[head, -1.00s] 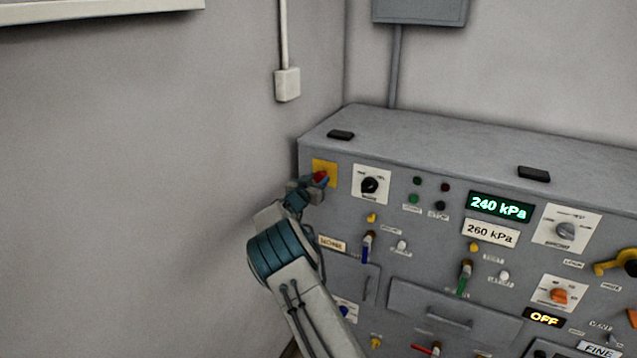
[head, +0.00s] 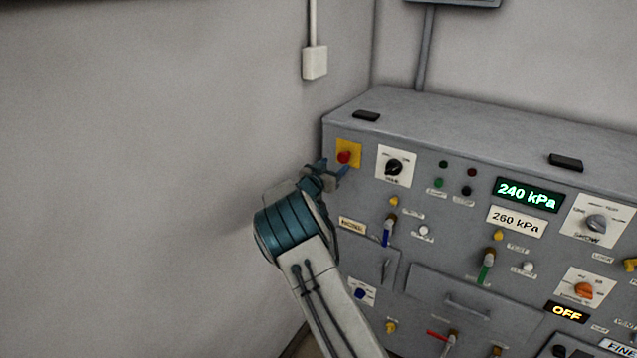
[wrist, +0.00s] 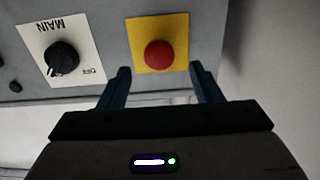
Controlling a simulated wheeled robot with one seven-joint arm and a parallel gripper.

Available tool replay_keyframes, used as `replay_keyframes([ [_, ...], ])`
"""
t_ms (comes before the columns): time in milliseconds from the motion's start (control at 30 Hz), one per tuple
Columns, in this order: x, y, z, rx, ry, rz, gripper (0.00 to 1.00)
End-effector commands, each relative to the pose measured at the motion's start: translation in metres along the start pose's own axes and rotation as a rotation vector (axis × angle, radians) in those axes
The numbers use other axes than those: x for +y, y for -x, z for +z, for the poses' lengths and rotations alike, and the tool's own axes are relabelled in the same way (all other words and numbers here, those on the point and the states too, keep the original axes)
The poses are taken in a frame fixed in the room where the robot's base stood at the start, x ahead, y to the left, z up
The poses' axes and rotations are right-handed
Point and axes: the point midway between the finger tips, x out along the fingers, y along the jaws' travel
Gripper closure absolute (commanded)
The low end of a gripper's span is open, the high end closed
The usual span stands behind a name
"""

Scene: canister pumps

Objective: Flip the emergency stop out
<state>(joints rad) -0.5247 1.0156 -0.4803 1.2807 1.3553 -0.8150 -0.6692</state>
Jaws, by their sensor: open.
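The emergency stop is a red round button (head: 344,157) on a yellow square plate (head: 356,146) at the upper left of the grey panel's front. In the wrist view the red button (wrist: 159,54) shows whole, beyond the fingertips and roughly midway between them. My gripper (head: 330,168) is just below the button in the head view, apart from it. In the wrist view my gripper (wrist: 161,70) is open, with nothing between its fingers.
A black MAIN rotary knob (head: 394,167) on a white plate is right of the yellow plate. Green and black small buttons, levers and a 240 kPa display (head: 528,195) lie farther right. A wall (head: 150,150) stands close on the left.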

Motion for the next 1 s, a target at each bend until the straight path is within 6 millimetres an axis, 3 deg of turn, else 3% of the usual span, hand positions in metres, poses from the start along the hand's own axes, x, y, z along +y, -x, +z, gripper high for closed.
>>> replay_keyframes([
  [200,-0.001,0.047,0.003,-0.001,-0.001,-0.002,0.41],
  [400,-0.001,0.079,0.002,-0.001,-0.001,-0.002,0.41],
  [600,0.000,0.091,0.001,0.000,0.000,0.000,0.41],
  [1000,-0.001,0.092,0.000,0.000,0.000,0.000,0.41],
])
